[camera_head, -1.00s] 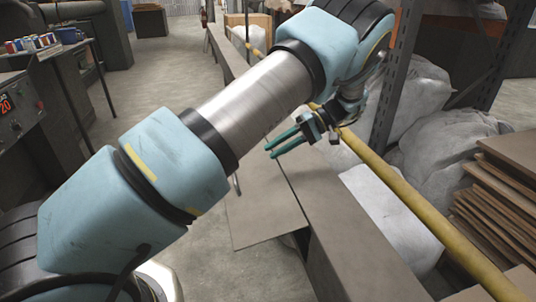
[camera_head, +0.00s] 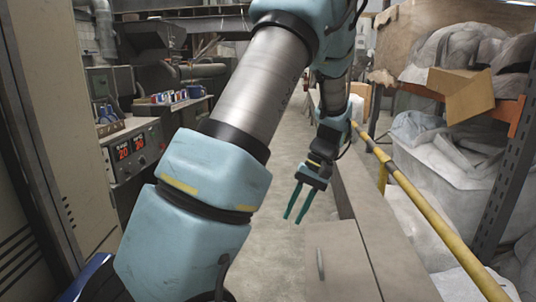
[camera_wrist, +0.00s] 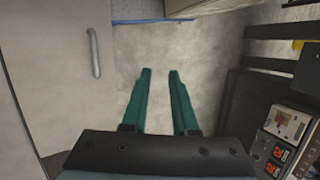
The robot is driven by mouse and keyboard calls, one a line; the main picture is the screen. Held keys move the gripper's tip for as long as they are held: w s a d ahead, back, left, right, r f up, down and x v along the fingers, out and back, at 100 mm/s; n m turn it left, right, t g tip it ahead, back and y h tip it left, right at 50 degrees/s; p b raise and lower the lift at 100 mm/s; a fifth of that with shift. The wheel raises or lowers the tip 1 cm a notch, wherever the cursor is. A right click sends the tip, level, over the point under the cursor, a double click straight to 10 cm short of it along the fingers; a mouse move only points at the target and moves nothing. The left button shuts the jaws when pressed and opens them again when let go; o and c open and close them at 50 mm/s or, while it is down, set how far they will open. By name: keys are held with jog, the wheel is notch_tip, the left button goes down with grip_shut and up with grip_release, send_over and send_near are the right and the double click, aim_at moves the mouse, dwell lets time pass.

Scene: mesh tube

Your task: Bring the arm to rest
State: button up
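My gripper (camera_head: 297,204) hangs in the air at the end of my light-blue arm, its two green fingers pointing down. It is in front of a grey cabinet and above the floor aisle. In the wrist view my gripper (camera_wrist: 159,72) shows its fingers apart with bare concrete floor between them and nothing held. My arm is raised and bent, and it covers part of the middle of the head view.
A long grey cabinet (camera_head: 342,262) with a handle stands right of the aisle, beside a yellow rail (camera_head: 420,205). A control panel (camera_head: 132,150) stands at left. Bagged goods (camera_head: 445,165) fill the right. The concrete floor (camera_head: 262,260) is clear.

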jog(key=s+a+r+t+h+p, duration=0.2)
jog(key=s+a+r, duration=0.2)
jog(key=a, duration=0.3)
jog(key=s+a+r+t+h+p, duration=0.1)
jog(key=s+a+r+h+p, duration=0.1)
jog(key=a, duration=0.5)
notch_tip(320, 180, up, 3)
jog(key=shift+s+f+t+h, duration=0.2)
jog(key=shift+s+t+h, duration=0.25)
jog(key=shift+s, duration=0.75)
jog(key=shift+o, duration=0.4)
